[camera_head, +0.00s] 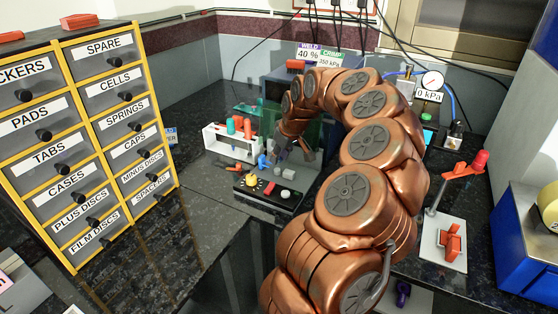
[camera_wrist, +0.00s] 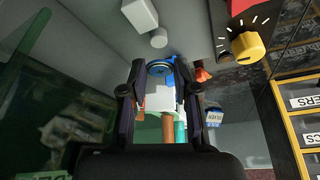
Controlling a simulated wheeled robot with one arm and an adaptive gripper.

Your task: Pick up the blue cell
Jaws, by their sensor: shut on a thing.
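The blue cell (camera_wrist: 160,68) is a round blue piece between the two fingertips of my gripper (camera_wrist: 160,74) in the wrist view. My gripper is shut on it. In the head view, a blue patch (camera_head: 263,161) shows at the end of my gripper (camera_head: 272,157), just above the black control box (camera_head: 246,193) on the bench. The cell is small there and partly hidden by the fingers, so I cannot tell its exact tilt or its height above the bench.
A white rack (camera_head: 222,148) with red and teal tubes stands left of my gripper. The control box has a yellow knob (camera_wrist: 248,47). A labelled drawer cabinet (camera_head: 100,120) fills the left. A red-handled press (camera_head: 453,240) stands at the right.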

